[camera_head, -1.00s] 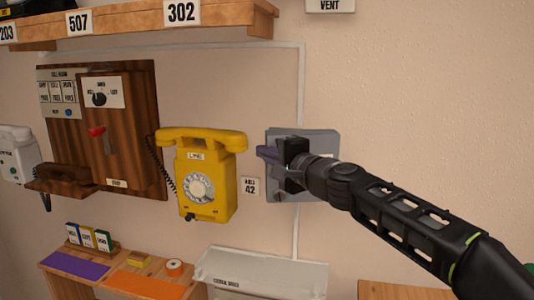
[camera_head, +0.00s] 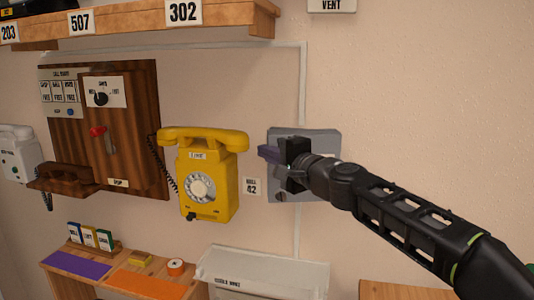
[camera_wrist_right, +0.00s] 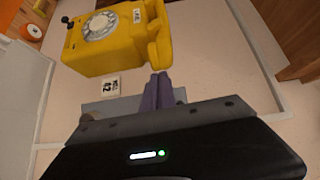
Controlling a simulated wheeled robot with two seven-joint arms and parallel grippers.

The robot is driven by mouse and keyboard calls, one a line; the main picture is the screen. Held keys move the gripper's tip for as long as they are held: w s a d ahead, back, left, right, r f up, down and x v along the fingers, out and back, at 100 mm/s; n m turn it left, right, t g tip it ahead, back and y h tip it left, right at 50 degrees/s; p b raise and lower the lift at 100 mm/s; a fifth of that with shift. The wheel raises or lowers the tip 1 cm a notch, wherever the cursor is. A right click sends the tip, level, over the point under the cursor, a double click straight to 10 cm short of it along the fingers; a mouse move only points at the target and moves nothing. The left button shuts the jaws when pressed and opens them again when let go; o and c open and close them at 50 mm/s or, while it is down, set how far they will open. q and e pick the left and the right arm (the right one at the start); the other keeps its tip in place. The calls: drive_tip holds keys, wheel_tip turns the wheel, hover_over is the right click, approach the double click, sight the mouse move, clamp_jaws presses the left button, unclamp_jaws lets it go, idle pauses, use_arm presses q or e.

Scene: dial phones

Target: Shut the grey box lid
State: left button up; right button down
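The grey box (camera_head: 325,145) is on the wall to the right of the yellow phone. In the right wrist view a part of it (camera_wrist_right: 110,108) shows beyond my gripper. My right gripper (camera_head: 268,154) is in front of the box, its purple fingertips pointing left toward the phone. In the right wrist view the two purple fingers (camera_wrist_right: 158,92) lie together with nothing visible between them. My gripper and wrist hide much of the box's middle, so I cannot tell how far the lid stands open or whether the fingers touch it. My left gripper is not in view.
The yellow dial phone (camera_head: 208,178) hangs close left of my fingertips. A small number plate (camera_head: 252,186) is between phone and box. A white tray (camera_head: 265,270) is below, and a wooden shelf (camera_head: 135,25) above.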

drive_tip(key=shift+d, duration=0.2)
drive_tip(key=b+v, duration=0.3)
drive_tip(key=v, duration=0.4)
drive_tip(key=shift+s, duration=0.3)
